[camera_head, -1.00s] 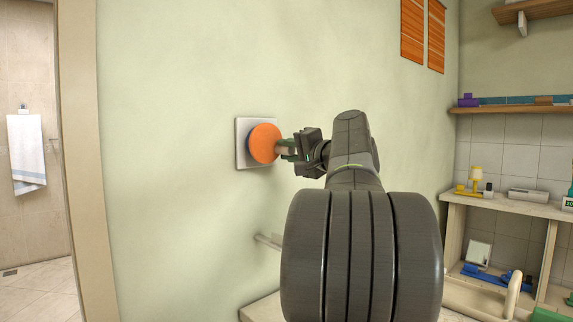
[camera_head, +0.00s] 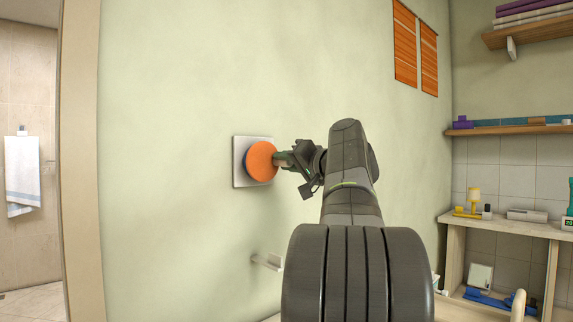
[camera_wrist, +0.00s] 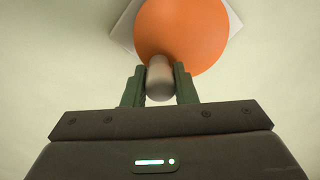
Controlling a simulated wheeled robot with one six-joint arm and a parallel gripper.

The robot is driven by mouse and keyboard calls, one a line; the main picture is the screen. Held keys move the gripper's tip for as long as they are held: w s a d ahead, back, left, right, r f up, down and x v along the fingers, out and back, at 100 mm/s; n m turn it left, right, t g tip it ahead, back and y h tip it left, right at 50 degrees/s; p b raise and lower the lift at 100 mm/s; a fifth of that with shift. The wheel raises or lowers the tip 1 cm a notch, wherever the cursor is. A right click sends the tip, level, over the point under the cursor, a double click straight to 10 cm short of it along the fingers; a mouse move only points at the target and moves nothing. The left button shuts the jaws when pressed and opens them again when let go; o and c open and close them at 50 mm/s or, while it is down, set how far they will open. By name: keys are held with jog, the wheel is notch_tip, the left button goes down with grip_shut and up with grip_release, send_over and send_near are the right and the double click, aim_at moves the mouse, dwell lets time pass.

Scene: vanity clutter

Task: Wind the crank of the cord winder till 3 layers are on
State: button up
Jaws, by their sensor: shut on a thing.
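The cord winder is an orange disc (camera_head: 261,161) on a pale square plate (camera_head: 239,176) fixed to the wall, left of centre in the head view. The disc (camera_wrist: 183,30) also shows at the top of the wrist view. A light grey crank knob (camera_wrist: 159,78) stands out from the disc near its edge. My gripper (camera_head: 283,159) comes from the right and is shut on the knob, with one green finger on each side in the wrist view (camera_wrist: 159,86). I cannot see any cord or count layers.
A small rail (camera_head: 266,261) sticks out of the wall below the winder. Shelves with several small objects, among them a yellow lamp (camera_head: 473,196), stand at the right. A doorway with a hanging towel (camera_head: 22,172) is at the left. The wall around the plate is clear.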

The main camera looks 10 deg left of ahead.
jog(key=o, duration=1)
jog(key=v, duration=1.4)
jog(key=shift+w+a+f, duration=0.1)
jog(key=x, duration=1.3)
jog(key=shift+w+a, duration=0.2)
jog(key=shift+a, duration=0.1)
